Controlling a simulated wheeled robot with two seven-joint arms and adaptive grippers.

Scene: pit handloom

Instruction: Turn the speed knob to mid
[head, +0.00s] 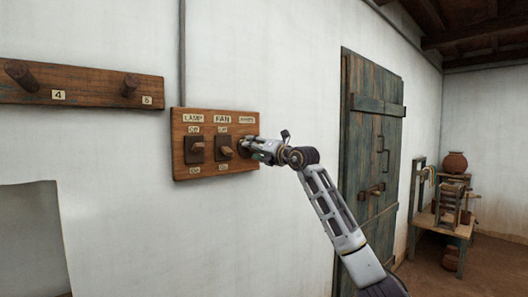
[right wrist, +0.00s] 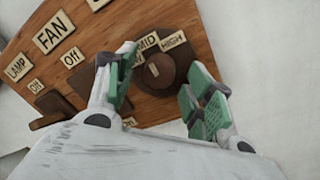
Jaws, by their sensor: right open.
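The speed knob (right wrist: 166,75) is a round dark brown knob on the wooden switch board (head: 215,170). A small light mark shows on its face, and the labels MID (right wrist: 147,43) and HIGH (right wrist: 174,40) sit above it in the right wrist view. Another label beside MID is partly hidden by a finger. I cannot tell exactly which label the mark points to. My right gripper (right wrist: 160,88) is open, with its green-padded fingers on either side of the knob and a gap visible on the right. In the head view my right gripper (head: 257,149) covers most of the knob.
The LAMP switch (head: 195,148) and FAN switch (head: 226,148) sit left of the knob on the same board. A peg rail (head: 85,86) is on the wall at upper left.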

